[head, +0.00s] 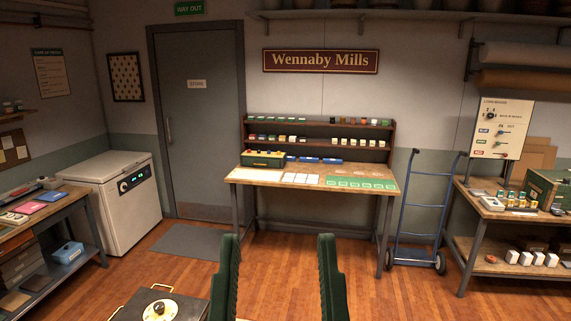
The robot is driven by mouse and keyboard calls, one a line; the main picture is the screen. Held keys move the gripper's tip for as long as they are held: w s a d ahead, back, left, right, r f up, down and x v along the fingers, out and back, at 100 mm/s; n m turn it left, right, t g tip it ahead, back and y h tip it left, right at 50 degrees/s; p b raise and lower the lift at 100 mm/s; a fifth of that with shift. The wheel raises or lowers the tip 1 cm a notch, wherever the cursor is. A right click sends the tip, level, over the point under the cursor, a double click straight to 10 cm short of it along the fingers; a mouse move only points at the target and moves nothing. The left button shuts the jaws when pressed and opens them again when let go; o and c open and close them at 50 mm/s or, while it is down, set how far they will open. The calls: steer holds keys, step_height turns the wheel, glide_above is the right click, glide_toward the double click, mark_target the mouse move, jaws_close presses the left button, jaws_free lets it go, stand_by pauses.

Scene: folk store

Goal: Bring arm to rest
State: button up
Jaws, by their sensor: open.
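My gripper (279,278) shows at the bottom middle of the head view as two dark green fingers standing upright. Nothing is held. The fingers are in front of the wooden workbench (300,176) and apart from it. The rest of my arm is out of view.
A dark box with a round cream fitting (160,307) is at the bottom left, near the left finger. A white chest freezer (110,190) and a side table (40,215) stand left. A blue hand truck (418,220) and another bench (480,215) stand right. Open wooden floor lies between.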

step_height(320, 180, up, 14)
steer(key=p, duration=1)
steer(key=shift+a, duration=0.1)
stand_by(2.0)
